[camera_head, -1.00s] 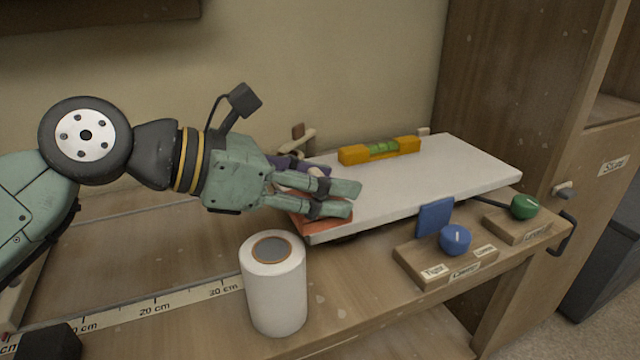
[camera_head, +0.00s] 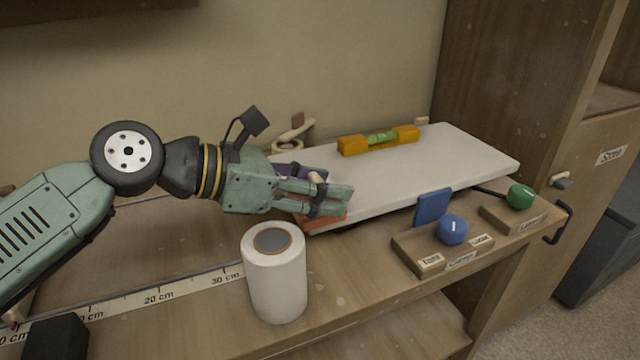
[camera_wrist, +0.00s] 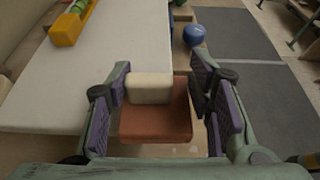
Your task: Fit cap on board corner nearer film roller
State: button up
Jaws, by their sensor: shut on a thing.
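The orange-brown cap (camera_head: 326,219) with a cream block-shaped grip (camera_wrist: 149,88) is at the near-left corner of the white board (camera_head: 420,176), the corner nearer the white film roller (camera_head: 275,275). My gripper (camera_head: 332,198) is shut on the cap, with purple-padded fingers on both sides of it in the wrist view (camera_wrist: 155,95). The cap (camera_wrist: 155,120) overlaps the board's corner in the wrist view (camera_wrist: 85,85). My fingers hide part of it in the head view, and I cannot tell whether it is fully seated.
An orange spirit level (camera_head: 378,139) lies on the board's far side. A wooden tray (camera_head: 440,256) with a blue knob (camera_head: 452,229) and an upright blue plate (camera_head: 431,207) stands right of the board. A green knob (camera_head: 520,197) is farther right. A measuring strip (camera_head: 170,293) runs along the bench.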

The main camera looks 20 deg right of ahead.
jog(key=shift+f+b, duration=0.55)
jog(key=shift+b, duration=0.05)
jog(key=o, duration=1.1)
jog(key=shift+r, duration=0.15)
jog(key=shift+r+p, duration=0.25)
jog(key=shift+p, duration=0.3)
jog(key=b+v, duration=0.1)
jog(key=v, duration=1.1)
jog(key=shift+r+b, duration=0.2)
jog(key=shift+b, duration=0.15)
